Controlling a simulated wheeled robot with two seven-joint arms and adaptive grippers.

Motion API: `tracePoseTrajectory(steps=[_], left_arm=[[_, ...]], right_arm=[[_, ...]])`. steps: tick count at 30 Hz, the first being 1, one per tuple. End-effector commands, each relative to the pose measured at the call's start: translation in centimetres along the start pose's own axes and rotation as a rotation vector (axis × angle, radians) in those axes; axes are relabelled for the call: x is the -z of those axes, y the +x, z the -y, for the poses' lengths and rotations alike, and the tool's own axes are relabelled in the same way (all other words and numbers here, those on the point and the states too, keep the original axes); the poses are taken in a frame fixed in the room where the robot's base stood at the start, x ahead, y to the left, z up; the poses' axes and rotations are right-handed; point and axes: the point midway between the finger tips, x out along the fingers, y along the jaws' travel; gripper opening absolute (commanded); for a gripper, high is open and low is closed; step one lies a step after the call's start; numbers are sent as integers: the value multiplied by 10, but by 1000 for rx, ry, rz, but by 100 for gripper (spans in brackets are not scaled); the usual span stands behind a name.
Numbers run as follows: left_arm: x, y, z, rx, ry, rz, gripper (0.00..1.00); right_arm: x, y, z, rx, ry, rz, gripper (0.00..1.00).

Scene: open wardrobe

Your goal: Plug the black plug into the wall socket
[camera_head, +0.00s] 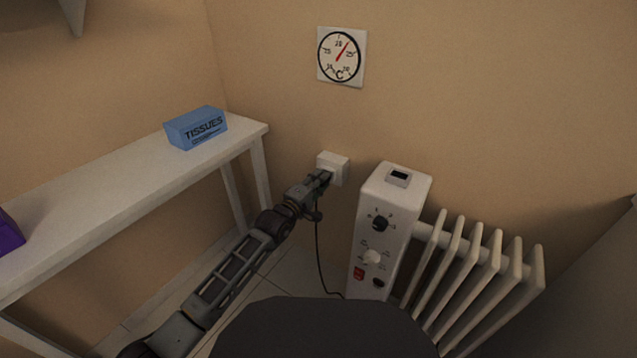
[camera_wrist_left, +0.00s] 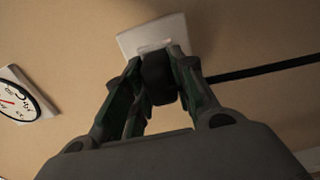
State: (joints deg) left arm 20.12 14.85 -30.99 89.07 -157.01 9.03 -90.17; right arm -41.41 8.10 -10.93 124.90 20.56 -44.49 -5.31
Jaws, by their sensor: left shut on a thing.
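The white wall socket (camera_head: 333,165) is on the wall, left of the heater, in the head view. It also shows at the top of the left wrist view (camera_wrist_left: 133,42). My left gripper (camera_head: 322,180) is right in front of the socket. In the left wrist view its fingers are shut on the black plug (camera_wrist_left: 158,79), which lies between them and points at the socket face. The plug's front end is close to or against the socket; whether it is inserted cannot be told. A black cord (camera_head: 319,250) hangs from the gripper toward the floor. My right gripper is not in view.
A white oil heater (camera_head: 377,268) with knobs and ribs stands close to the right of the socket. A white shelf table (camera_head: 110,195) at left holds a blue tissue box (camera_head: 196,128). A thermometer dial (camera_head: 340,56) hangs above.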

Motion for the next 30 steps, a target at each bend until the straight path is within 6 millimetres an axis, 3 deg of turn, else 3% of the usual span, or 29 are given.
tracePoseTrajectory(steps=[15, 16, 21, 30], left_arm=[[-1, 8, 0, 0, 0, 1, 0], [-1, 8, 0, 0, 0, 1, 29], [0, 8, 0, 0, 0, 0, 50], [0, 8, 0, 1, 0, 0, 51]], right_arm=[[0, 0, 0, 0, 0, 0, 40], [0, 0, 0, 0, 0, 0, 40], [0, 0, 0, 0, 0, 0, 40], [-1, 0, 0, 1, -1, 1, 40]])
